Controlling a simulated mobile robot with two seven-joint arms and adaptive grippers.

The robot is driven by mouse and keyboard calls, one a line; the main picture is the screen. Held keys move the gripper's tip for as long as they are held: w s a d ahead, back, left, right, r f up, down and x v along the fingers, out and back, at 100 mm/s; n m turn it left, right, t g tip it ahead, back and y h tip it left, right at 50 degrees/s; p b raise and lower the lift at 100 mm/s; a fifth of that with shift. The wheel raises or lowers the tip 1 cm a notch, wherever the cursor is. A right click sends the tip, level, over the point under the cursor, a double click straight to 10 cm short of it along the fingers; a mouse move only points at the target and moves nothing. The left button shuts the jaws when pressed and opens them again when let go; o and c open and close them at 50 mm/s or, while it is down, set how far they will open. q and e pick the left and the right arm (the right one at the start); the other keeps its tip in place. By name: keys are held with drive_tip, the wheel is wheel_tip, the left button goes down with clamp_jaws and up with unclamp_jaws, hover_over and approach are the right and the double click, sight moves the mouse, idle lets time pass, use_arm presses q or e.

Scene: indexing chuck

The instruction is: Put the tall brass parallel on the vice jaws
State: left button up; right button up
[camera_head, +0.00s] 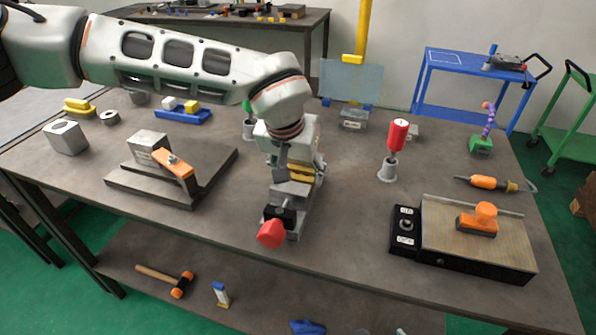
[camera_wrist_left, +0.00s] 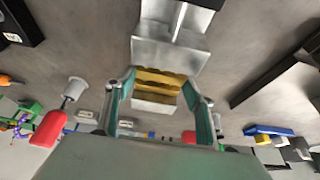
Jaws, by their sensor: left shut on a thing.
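The grey vice (camera_head: 294,192) stands on the bench in the head view, with a red handle knob (camera_head: 271,233) at its front. It also shows in the left wrist view (camera_wrist_left: 165,52). My left gripper (camera_wrist_left: 158,84) is over the vice, its fingers at the two ends of brass-coloured bars (camera_wrist_left: 160,76) between the vice's grey blocks. It is shut on the tall brass parallel. The brass also shows beside the gripper in the head view (camera_head: 302,172). I cannot tell whether it rests on the jaws, as my gripper hides part of the vice. My right gripper is not in view.
A grey fixture with an orange clamp (camera_head: 172,162) lies to the left. A red-handled tool in a grey stand (camera_head: 388,172) is to the right, near a magnetic plate (camera_head: 470,262) with an orange-handled part. A blue tray (camera_head: 183,116) is further back. Bench between them is clear.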

use_arm(q)
drive_tip(key=shift+r, duration=0.15)
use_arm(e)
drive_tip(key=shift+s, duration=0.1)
use_arm(q)
drive_tip(key=o, duration=1.2)
drive_tip(key=shift+f, duration=0.2)
drive_tip(key=shift+o, duration=0.4)
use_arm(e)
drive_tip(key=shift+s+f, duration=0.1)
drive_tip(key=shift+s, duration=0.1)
